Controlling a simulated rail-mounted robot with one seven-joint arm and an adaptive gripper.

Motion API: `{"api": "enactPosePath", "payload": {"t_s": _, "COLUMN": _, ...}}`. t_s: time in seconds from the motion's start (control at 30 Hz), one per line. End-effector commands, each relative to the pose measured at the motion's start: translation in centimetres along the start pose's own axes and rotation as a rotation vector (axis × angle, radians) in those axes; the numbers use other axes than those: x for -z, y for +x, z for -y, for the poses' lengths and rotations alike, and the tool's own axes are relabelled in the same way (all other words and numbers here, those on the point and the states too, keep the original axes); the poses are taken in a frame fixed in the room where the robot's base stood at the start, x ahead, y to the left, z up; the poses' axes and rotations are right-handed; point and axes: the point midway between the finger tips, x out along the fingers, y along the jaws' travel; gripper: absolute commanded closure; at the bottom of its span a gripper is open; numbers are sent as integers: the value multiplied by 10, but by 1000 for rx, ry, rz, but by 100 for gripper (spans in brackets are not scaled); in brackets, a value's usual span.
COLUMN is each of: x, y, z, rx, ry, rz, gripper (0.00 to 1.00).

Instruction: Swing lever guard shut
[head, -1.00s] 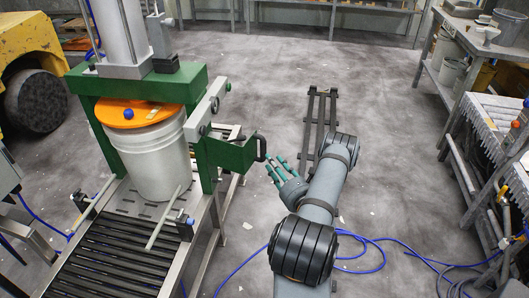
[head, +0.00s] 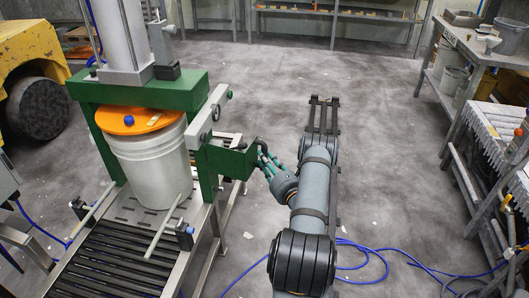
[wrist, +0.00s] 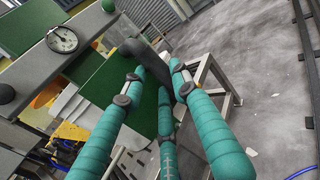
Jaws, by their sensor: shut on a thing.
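The green lever guard (head: 226,161) juts out to the right from the side of the pail press frame, standing open away from it. Its black handle is at its outer end. In the wrist view the green guard panel (wrist: 108,92) fills the middle left, and the dark handle (wrist: 152,58) runs between my fingers. My gripper (head: 262,156) has its teal fingers closed around the handle from the right. In the wrist view my gripper (wrist: 160,66) has fingers on both sides of the handle. The fingers partly hide the handle and panel.
A white pail (head: 150,165) with an orange lid (head: 138,120) stands under the press on the roller conveyor (head: 110,262). A pressure gauge (wrist: 62,39) sits on the frame. Blue hose (head: 375,270) lies on the floor at right. Workbenches line the right side.

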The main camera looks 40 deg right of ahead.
Motion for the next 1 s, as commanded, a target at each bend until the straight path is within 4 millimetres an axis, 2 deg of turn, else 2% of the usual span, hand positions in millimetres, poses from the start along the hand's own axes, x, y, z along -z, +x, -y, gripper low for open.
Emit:
{"api": "enactPosePath", "payload": {"t_s": 0.17, "x": 0, "y": 6, "z": 4, "rx": 4, "ry": -4, "rz": 4, "gripper": 95}}
{"api": "enactPosePath", "payload": {"t_s": 0.5, "x": -1, "y": 35, "z": 14, "rx": 6, "ry": -3, "rz": 5, "gripper": 95}}
{"api": "enactPosePath", "payload": {"t_s": 0.53, "x": -1, "y": 35, "z": 14, "rx": 6, "ry": -2, "rz": 4, "gripper": 71}}
{"api": "enactPosePath", "payload": {"t_s": 0.9, "x": -1, "y": 34, "z": 13, "rx": 4, "ry": -1, "rz": 2, "gripper": 50}}
{"api": "enactPosePath", "payload": {"t_s": 1.0, "x": 0, "y": 34, "z": 12, "rx": 3, "ry": -1, "rz": 1, "gripper": 50}}
